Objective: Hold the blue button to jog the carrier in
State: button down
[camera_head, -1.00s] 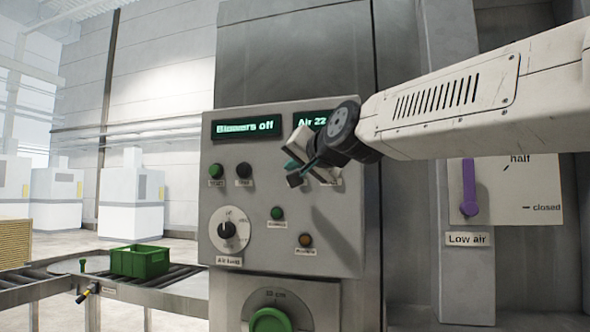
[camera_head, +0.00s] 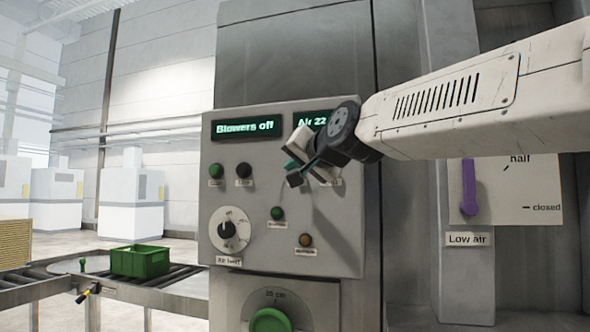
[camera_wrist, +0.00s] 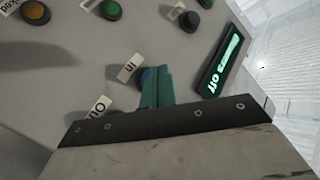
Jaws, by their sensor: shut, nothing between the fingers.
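The grey control panel (camera_head: 330,235) faces me. In the wrist view, a small part of the blue button (camera_wrist: 143,78) shows beside the label "in" (camera_wrist: 128,68). The green fingertips of my gripper (camera_wrist: 157,76) are shut together, right at the button, and cover most of it. I cannot tell whether they touch it or press it in. In the head view my gripper (camera_head: 294,172) is at the panel's upper right and hides the blue button.
Green (camera_head: 277,213), amber (camera_head: 304,240) and black (camera_head: 244,171) buttons sit nearby, with an air knob (camera_head: 228,230) below left. A display (camera_head: 245,127) reads "Blowers off". A purple lever (camera_head: 469,188) is at right. A green crate (camera_head: 140,261) stands on the conveyor (camera_head: 170,297).

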jog(key=shift+w, duration=0.1)
jog(key=shift+w+d, duration=0.15)
jog(key=shift+w, duration=0.15)
jog(key=shift+w+d, duration=0.15)
jog(key=shift+w, duration=0.35)
dwell(0.6)
jog(key=shift+s, duration=0.1)
dwell(5.1)
jog(key=shift+s+a, duration=0.3)
jog(key=shift+s, duration=0.5)
jog(key=shift+s, duration=0.1)
jog(key=shift+s+a, duration=0.3)
jog(key=shift+s, duration=0.45)
jog(key=shift+s+a, duration=0.25)
jog(key=shift+s, duration=0.5)
jog(key=shift+s+a, duration=0.3)
jog(key=shift+s, duration=0.45)
